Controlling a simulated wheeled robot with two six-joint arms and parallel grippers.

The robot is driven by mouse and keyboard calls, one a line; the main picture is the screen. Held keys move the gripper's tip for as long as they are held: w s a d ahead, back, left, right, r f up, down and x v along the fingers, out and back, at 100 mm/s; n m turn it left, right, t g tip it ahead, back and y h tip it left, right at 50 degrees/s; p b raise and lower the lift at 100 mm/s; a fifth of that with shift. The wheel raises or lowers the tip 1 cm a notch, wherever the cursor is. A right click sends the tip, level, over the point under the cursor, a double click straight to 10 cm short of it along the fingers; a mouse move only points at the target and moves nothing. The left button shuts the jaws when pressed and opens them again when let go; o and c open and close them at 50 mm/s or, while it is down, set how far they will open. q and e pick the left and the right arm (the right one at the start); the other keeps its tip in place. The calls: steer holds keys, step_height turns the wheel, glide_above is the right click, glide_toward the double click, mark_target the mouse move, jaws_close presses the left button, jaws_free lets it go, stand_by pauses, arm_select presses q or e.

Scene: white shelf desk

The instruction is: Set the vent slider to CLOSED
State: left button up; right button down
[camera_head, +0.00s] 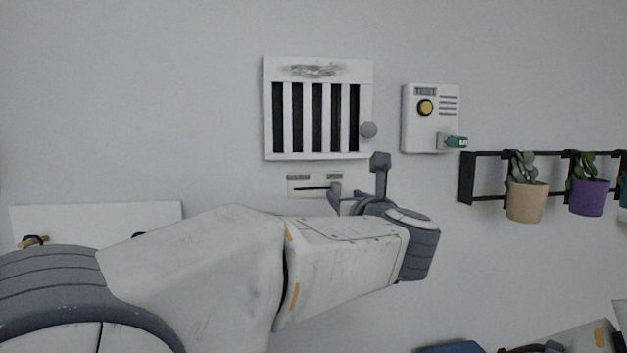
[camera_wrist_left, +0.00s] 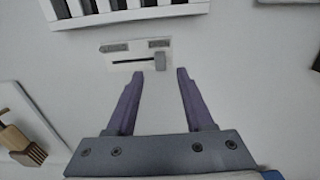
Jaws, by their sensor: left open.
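The vent slider is a small white plate (camera_head: 300,190) on the wall below the vent grille (camera_head: 318,70); it also shows in the left wrist view (camera_wrist_left: 124,53). It has a dark horizontal slot, two grey labels too small to read, and a grey slider knob (camera_wrist_left: 160,61) at the slot's right end. The grille shows dark gaps between white bars. My left gripper (camera_head: 357,179) is open and empty. In the left wrist view its purple fingers (camera_wrist_left: 160,74) point at the plate, one to each side of the knob and just below it in the picture. No contact shows.
A white box with a yellow button (camera_head: 425,107) and a teal-tipped part (camera_head: 457,142) is right of the grille. A black rail (camera_head: 466,178) holds potted plants (camera_head: 526,200) farther right. A white panel (camera_head: 160,211) is at left. My right gripper (camera_head: 530,349) is partly visible at the bottom edge.

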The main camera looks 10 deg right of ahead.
mark_target(338, 189)
arm_select(q)
steer(key=w+p, duration=0.1)
steer(key=w, duration=0.2)
steer(key=w+p, duration=0.1)
steer(key=shift+w+r+p, duration=0.25)
steer(key=shift+w+p, duration=0.05)
steer(key=shift+w, duration=0.1)
steer(key=shift+w+f+p, duration=0.2)
steer(key=shift+w+p, duration=0.15)
steer(key=shift+w, duration=0.45)
jaws_close()
stand_by(0.4)
